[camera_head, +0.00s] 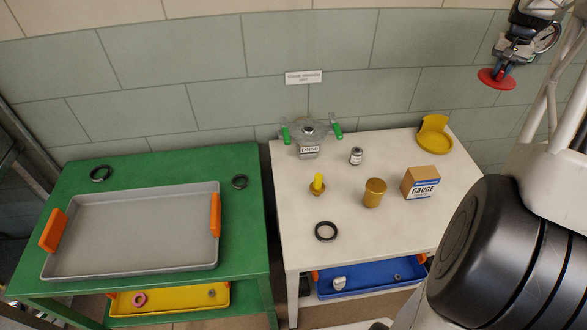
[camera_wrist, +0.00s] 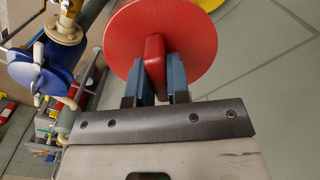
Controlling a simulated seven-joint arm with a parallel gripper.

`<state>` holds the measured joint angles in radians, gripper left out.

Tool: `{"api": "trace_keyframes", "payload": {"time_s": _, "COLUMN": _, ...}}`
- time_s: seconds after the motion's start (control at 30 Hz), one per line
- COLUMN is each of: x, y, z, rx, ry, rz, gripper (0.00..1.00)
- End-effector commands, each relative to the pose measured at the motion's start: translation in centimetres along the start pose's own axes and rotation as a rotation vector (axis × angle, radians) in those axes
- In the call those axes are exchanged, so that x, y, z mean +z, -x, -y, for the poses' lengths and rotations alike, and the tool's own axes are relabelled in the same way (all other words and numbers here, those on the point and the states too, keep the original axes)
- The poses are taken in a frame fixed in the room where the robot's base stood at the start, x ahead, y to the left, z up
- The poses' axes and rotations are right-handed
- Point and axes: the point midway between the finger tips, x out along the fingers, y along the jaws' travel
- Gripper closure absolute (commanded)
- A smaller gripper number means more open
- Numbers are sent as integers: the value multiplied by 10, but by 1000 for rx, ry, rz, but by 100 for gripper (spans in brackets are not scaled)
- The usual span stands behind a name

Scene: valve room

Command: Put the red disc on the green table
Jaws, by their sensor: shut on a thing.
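The red disc (camera_head: 496,79) is held up in the air at the upper right of the head view, above and to the right of the white table. My gripper (camera_head: 503,68) is shut on it from above. In the wrist view the disc (camera_wrist: 185,40) shows its round face, and the blue fingers of my gripper (camera_wrist: 160,80) close on a red raised grip at its middle. The green table (camera_head: 130,167) stands at the left of the head view, far from the disc.
The white table (camera_head: 285,230) holds a valve (camera_head: 308,133), a brass cylinder (camera_head: 374,193), a gauge box (camera_head: 420,182) and a yellow holder (camera_head: 433,137).

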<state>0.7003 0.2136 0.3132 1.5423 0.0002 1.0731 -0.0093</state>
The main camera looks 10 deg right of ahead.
Motion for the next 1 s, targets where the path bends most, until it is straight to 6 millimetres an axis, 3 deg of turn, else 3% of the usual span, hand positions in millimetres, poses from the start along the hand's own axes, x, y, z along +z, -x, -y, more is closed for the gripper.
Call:
{"api": "trace_keyframes", "payload": {"time_s": 0.47, "x": 16, "y": 18, "z": 62, "rx": 0, "ry": 31, "rz": -3, "gripper": 100}}
{"api": "trace_keyframes", "payload": {"time_s": 1.0, "x": 74, "y": 54, "z": 201, "rx": 0, "ry": 107, "rz": -2, "gripper": 100}}
